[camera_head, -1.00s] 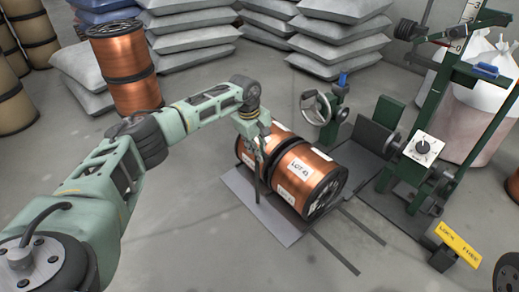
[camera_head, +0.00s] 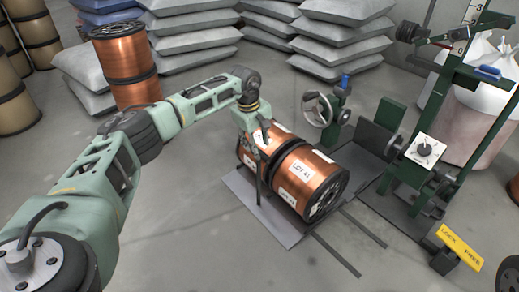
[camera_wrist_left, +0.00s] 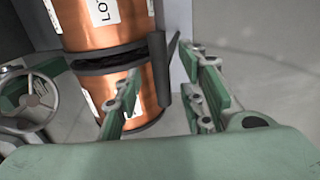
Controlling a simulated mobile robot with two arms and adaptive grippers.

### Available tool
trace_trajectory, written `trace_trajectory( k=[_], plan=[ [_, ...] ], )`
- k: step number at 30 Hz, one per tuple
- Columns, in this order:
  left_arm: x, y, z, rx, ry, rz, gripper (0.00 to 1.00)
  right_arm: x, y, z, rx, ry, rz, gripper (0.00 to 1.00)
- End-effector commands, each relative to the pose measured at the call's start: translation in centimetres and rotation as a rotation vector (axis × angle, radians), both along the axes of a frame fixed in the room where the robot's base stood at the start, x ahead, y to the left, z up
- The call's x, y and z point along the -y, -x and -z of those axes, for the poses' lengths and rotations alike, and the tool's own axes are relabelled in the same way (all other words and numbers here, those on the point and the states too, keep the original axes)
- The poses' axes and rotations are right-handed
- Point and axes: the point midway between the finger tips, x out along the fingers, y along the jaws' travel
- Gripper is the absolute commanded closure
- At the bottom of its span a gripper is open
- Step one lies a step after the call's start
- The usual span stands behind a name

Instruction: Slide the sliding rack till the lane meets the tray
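Copper spools (camera_head: 308,172) with "LOT 43" labels lie on their sides, end to end, over a flat grey plate (camera_head: 279,230). My left gripper (camera_head: 258,170) points down at the near left side of the spools. In the left wrist view its two fingers (camera_wrist_left: 163,95) are apart, with a dark upright strip (camera_wrist_left: 160,72) between them. I cannot tell whether they touch it. A spool (camera_wrist_left: 92,28) lies beyond the fingers. I cannot tell which parts are the rack, lane and tray. My right gripper is not in view.
Dark floor strips (camera_head: 362,228) run right of the plate. A handwheel (camera_head: 317,109) and a green machine (camera_head: 412,172) stand behind and right, near a yellow "LOCK FREE" sign (camera_head: 460,247). An upright spool (camera_head: 127,65) and sacks (camera_head: 190,38) stand behind. The front floor is clear.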

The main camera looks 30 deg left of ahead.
Motion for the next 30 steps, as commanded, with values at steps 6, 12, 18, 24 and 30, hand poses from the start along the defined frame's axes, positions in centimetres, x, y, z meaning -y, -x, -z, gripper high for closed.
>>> trace_trajectory(
  k=[6, 12, 18, 24, 30],
  plan=[
    [-0.3, 0.8, -4.9, 0.004, 0.001, 0.000, 0.63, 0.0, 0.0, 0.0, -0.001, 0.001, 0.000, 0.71],
    [-0.5, 1.4, -7.6, 0.001, 0.001, -0.001, 0.63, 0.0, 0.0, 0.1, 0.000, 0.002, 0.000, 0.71],
    [-0.6, 1.6, -8.4, -0.001, 0.001, -0.001, 0.63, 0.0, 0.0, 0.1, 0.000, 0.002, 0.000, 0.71],
    [-0.6, 1.6, -8.4, -0.001, 0.001, -0.001, 0.63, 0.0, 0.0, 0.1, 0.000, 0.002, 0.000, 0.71],
    [-0.6, 1.6, -8.4, -0.001, 0.001, -0.001, 0.63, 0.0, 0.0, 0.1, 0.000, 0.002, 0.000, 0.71]
  ],
)
